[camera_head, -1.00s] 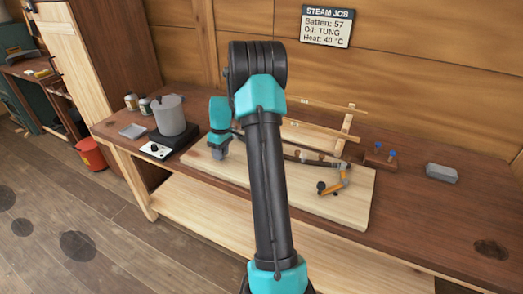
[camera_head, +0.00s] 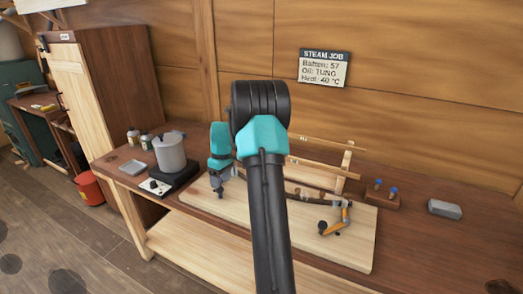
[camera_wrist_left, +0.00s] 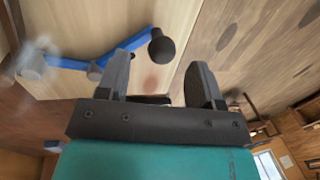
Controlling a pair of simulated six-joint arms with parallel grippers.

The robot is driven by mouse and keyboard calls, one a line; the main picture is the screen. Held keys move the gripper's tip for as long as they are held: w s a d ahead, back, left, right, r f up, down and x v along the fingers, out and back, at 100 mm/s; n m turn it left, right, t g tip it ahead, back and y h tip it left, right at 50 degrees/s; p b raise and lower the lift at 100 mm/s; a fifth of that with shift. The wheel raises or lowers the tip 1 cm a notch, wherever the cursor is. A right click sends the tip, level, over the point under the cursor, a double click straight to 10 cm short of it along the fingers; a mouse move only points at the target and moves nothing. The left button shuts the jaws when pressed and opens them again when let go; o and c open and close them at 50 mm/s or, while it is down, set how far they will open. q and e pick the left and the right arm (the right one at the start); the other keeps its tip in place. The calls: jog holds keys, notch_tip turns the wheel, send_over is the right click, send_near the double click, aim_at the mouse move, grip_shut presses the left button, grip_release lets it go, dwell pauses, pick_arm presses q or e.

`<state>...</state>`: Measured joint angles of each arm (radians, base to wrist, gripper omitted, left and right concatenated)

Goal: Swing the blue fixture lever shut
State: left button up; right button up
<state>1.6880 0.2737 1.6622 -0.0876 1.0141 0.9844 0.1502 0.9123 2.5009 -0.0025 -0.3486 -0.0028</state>
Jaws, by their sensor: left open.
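The blue fixture lever (camera_wrist_left: 125,50) shows in the left wrist view as a blue bar ending in a black knob (camera_wrist_left: 161,45). Its grey pivot end lies to the left. The knob appears just beyond the tips of my left gripper (camera_wrist_left: 158,65), nearer the left finger; I cannot tell whether they touch. The jaws are open with nothing between them. In the head view my left gripper (camera_head: 220,188) is over the left part of the pale board (camera_head: 205,203), and I cannot make out the blue lever there. My right gripper is not in view.
A curved dark batten (camera_head: 300,192) lies along the board. An orange lever (camera_head: 344,215) stands at its right. A grey pot (camera_head: 170,152) on a burner is left of the board. A rack with blue-topped pegs (camera_head: 382,199) and a grey block (camera_head: 444,209) are at the right.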

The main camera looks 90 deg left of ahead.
pick_arm(q)
notch_tip(320, 180, up, 12)
jog(key=w+a, duration=0.1)
jog(key=a, duration=0.1)
jog(key=shift+w+r, duration=0.15)
jog(key=shift+r, duration=0.05)
dwell(0.3)
